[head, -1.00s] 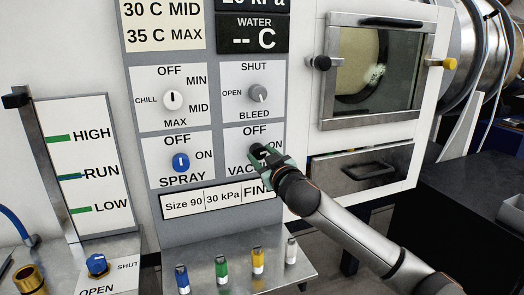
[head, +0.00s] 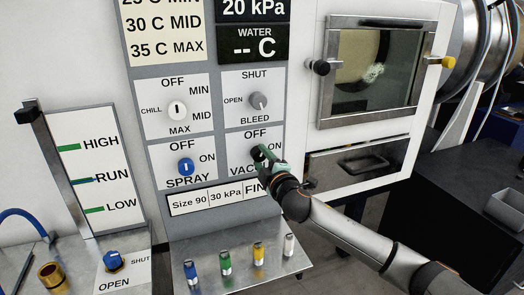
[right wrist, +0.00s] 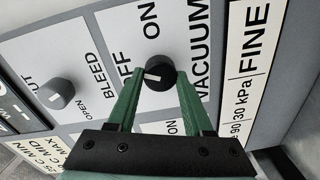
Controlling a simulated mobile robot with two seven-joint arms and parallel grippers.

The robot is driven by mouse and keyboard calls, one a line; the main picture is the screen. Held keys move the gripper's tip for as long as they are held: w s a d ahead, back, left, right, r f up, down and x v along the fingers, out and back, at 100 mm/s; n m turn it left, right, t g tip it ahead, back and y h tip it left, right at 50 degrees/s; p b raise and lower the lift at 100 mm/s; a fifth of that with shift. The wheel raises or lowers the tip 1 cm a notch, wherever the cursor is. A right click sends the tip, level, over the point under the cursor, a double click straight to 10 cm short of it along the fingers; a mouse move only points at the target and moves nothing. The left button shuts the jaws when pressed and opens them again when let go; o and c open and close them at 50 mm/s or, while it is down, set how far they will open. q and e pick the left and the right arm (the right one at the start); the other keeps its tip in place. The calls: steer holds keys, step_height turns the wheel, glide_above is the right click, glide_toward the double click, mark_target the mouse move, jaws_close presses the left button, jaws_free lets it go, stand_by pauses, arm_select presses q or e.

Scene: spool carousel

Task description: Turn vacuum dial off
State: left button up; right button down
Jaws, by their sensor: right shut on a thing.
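The black vacuum dial (head: 257,153) is on the upright panel, below the word OFF and left of ON. My right gripper (head: 262,156) is shut on it, and its green fingers hide part of the dial and of the VACUUM label. In the right wrist view, the vacuum dial (right wrist: 158,75) sits between the two fingertips of my right gripper (right wrist: 160,80). Its white mark lies crosswise in that picture, along the line toward the OFF label (right wrist: 123,78); ON stands above it there. My left gripper is not in view.
The grey bleed dial (head: 258,101) is just above, and the blue spray dial (head: 186,166) is to the left. Coloured plugs (head: 225,263) stand on the metal ledge below. A windowed door (head: 371,70) and a drawer (head: 360,162) are at the right.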

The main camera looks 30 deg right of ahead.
steer(key=n+p, duration=0.1)
steer(key=n, duration=0.1)
steer(key=shift+r+n+p, duration=0.15)
steer(key=shift+n+p, duration=0.85)
steer(key=shift+n, duration=0.4)
steer(key=shift+c, duration=1.5)
jaws_free()
steer(key=shift+f, duration=0.2)
steer(key=b+v, duration=0.1)
steer(key=v, duration=1.1)
steer(key=shift+s+b, duration=0.25)
steer(key=shift+b, duration=0.05)
